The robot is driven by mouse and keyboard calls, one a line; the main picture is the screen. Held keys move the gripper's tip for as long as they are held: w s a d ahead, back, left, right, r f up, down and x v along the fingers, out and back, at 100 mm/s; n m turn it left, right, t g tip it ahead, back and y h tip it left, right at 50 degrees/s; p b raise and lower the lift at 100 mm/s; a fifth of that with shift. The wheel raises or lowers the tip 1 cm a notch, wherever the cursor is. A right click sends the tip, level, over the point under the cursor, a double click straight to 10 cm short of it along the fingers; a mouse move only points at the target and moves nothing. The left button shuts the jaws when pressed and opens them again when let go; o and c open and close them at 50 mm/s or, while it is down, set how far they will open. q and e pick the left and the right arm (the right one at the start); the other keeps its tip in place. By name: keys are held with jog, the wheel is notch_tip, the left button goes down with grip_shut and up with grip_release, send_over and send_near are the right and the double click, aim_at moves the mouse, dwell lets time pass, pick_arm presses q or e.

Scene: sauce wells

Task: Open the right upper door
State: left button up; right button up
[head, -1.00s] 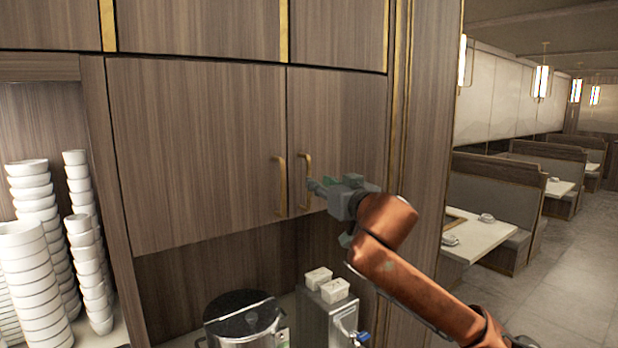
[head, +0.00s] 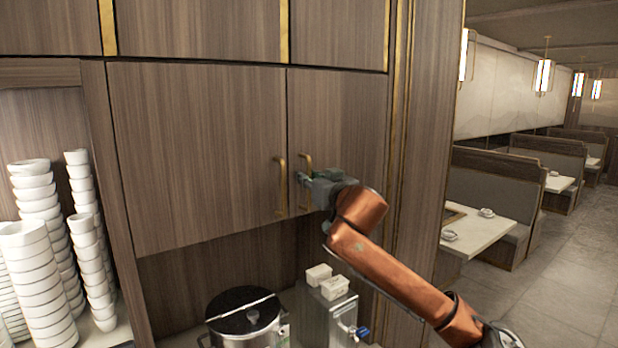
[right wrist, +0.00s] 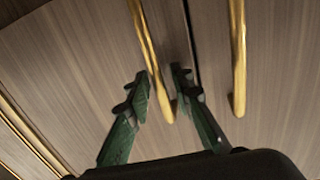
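The right upper door (head: 340,130) is a brown wood panel and looks closed, level with the left upper door (head: 195,150). Its upright gold handle (head: 306,162) is near its left edge. Gaps show beside the handle, so the gripper looks open. My left gripper is not in view.
The left door's handle (head: 281,185) is close beside, across the door seam. Below stand a lidded pot (head: 243,312) and a metal dispenser (head: 328,312) with white boxes on top. Stacked white bowls (head: 35,280) fill the left shelf. Dining booths are at the right.

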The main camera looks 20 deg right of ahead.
grip_shut()
dwell(0.5)
